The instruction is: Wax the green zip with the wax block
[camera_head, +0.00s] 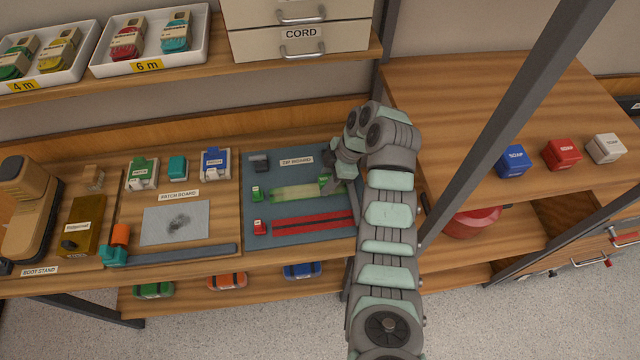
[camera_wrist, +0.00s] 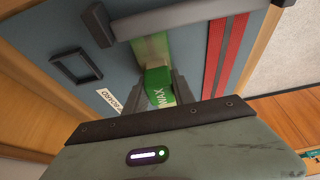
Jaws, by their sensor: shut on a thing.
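The green zip (camera_head: 295,192) lies across the blue-grey zip board (camera_head: 330,232), above the red zip (camera_head: 312,223). It looks pale green along its length. My gripper (camera_head: 328,180) is over the green zip's right end. In the wrist view my gripper (camera_wrist: 165,92) is shut on the green wax block (camera_wrist: 159,85), marked WAX. The block is over the green zip (camera_wrist: 150,48), its near face toward it; whether they touch I cannot tell. A green slider (camera_head: 257,193) sits at the zip's left end. The fingers hide part of the block.
An empty dark frame (camera_wrist: 75,66) lies on the board near its label. A grey bar (camera_wrist: 190,14) crosses the board beyond the zips. The patch board (camera_head: 215,225) is to the left. Soap blocks (camera_head: 511,162) stand on the right shelf, behind a grey post (camera_head: 515,95).

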